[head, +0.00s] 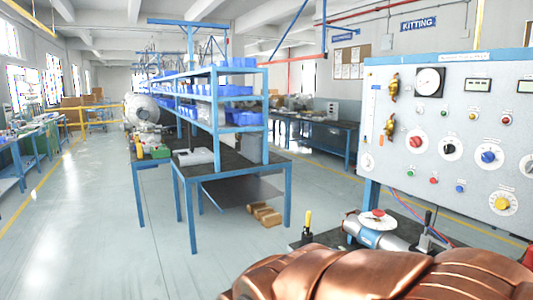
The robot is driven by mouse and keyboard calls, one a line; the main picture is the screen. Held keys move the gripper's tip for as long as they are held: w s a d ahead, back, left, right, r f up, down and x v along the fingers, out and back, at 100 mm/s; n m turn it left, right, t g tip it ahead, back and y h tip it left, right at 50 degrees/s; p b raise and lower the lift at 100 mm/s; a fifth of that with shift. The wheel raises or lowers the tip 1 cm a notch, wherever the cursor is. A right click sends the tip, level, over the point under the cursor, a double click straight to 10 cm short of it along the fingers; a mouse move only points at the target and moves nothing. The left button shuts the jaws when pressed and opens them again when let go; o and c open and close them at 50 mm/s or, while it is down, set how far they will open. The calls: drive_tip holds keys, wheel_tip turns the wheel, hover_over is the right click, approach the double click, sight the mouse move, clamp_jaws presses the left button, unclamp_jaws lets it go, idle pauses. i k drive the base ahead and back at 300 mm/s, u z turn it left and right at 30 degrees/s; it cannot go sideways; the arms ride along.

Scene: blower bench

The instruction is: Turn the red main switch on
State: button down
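A light grey control panel (400,205) with a blue frame stands at the right. A red rotary knob (416,141) on a white round dial sits on its left half; it looks like the red main switch, but its label and pointer are too small to read. A red push button (434,180) and a red lamp (506,120) are also on the panel. No gripper fingers show in this view. A copper-coloured ribbed body fills the bottom right, clear of the knob in the picture.
Black (448,149), blue (488,157) and yellow (502,203) knobs share the panel with a round gauge (430,82). A pipe with a red-and-white handwheel (378,217) stands below it. A blue-framed bench (235,170) stands left of centre; open floor (90,230) lies left.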

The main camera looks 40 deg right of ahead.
sight(415, 141)
drive_tip(key=z, duration=2.5)
drive_tip(key=k, duration=0.4)
drive_tip(key=u, duration=1.15)
drive_tip(key=i, duration=1.65)
drive_tip(key=u, duration=0.45)
